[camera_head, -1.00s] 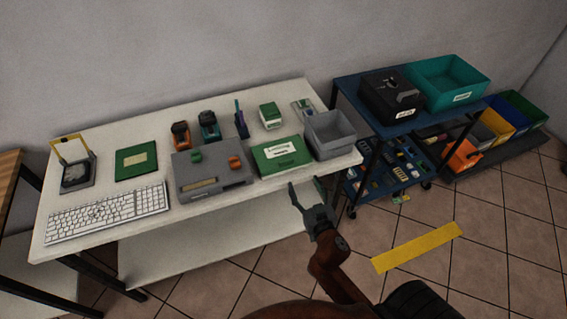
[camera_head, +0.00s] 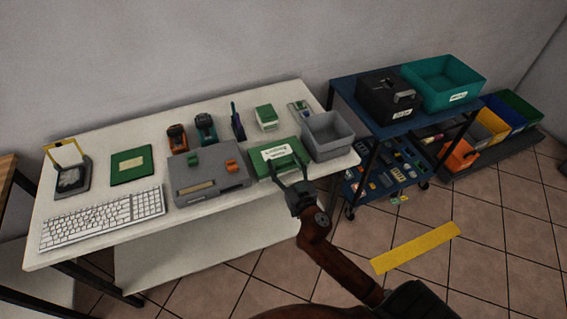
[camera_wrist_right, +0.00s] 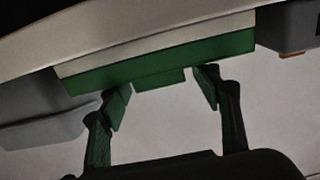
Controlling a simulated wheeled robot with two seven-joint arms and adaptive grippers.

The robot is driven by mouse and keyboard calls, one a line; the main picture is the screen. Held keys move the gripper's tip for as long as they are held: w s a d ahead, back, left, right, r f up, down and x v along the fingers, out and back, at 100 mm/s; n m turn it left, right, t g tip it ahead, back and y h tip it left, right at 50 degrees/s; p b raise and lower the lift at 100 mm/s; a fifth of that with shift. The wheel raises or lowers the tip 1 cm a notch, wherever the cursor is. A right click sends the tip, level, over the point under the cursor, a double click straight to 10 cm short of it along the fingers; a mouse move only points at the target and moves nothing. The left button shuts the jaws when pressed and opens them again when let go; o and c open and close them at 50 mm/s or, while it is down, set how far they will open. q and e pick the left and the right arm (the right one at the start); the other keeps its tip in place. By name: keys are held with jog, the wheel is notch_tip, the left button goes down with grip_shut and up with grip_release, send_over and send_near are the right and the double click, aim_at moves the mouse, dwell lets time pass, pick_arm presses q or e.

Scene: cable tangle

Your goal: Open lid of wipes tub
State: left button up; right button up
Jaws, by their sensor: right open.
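The wipes tub, which I take to be the green box with a white label (camera_head: 262,164), sits shut near the table's front edge. In the right wrist view its pale body and green lid (camera_wrist_right: 150,69) show, with a small green tab (camera_wrist_right: 160,78) on the lid's edge. My right gripper (camera_head: 290,164) is open at the tub's front side. In the wrist view its two fingers (camera_wrist_right: 161,92) are spread on either side of the tab, with nothing between them. I cannot tell whether they touch the lid. My left gripper is not in view.
A grey bin (camera_head: 328,137) stands close to the right of the tub. A grey case (camera_head: 208,174) with orange and green parts stands to its left. A smaller green-topped box (camera_head: 266,118) is behind. A blue cart (camera_head: 345,88) stands right of the white table (camera_head: 110,222).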

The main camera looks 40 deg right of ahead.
jog(key=shift+c, duration=0.3)
grip_shut()
dwell(0.4)
